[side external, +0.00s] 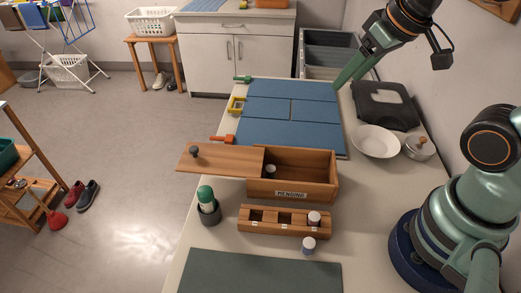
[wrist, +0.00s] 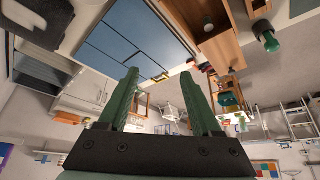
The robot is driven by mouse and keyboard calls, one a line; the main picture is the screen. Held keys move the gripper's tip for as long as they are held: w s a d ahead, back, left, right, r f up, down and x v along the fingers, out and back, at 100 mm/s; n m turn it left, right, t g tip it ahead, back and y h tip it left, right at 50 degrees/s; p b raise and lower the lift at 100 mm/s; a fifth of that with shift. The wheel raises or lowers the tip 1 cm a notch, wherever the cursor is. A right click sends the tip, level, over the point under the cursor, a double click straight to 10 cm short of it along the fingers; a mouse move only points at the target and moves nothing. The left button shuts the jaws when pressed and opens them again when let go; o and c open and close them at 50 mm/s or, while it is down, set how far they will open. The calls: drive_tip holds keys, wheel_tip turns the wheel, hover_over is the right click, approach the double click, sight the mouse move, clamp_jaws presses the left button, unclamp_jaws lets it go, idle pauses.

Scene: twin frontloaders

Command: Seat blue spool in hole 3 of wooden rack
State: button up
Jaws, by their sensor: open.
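The wooden rack (side external: 257,227) lies near the front of the table, with a row of square holes and small white labels. A pale spool with a bluish band (side external: 309,245) stands upright on the table just in front of the rack's right end, apart from its holes. A second pale spool with a dark reddish band (side external: 314,218) sits in the rack's rightmost hole. The two left holes look empty. My gripper (side external: 340,85) is open and empty, high over the table's back right, far from spool and rack. Its spread green fingers show in the wrist view (wrist: 164,78).
A wooden box (side external: 318,190) with its lid (side external: 215,162) slid left stands behind the rack. A green-topped bottle sits in a grey cup (side external: 209,212) left of the rack. A white bowl (side external: 375,142), lidded pot (side external: 418,148) and black case (side external: 384,105) line the right. A dark mat (side external: 260,275) lies in front.

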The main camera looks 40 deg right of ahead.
drive_tip(key=shift+a, duration=0.1)
drive_tip(key=n+g, duration=0.6)
drive_tip(key=n, duration=1.4)
hover_over(309, 242)
wheel_tip(309, 242, down, 13)
drive_tip(key=shift+f, duration=5.8)
clamp_jaws()
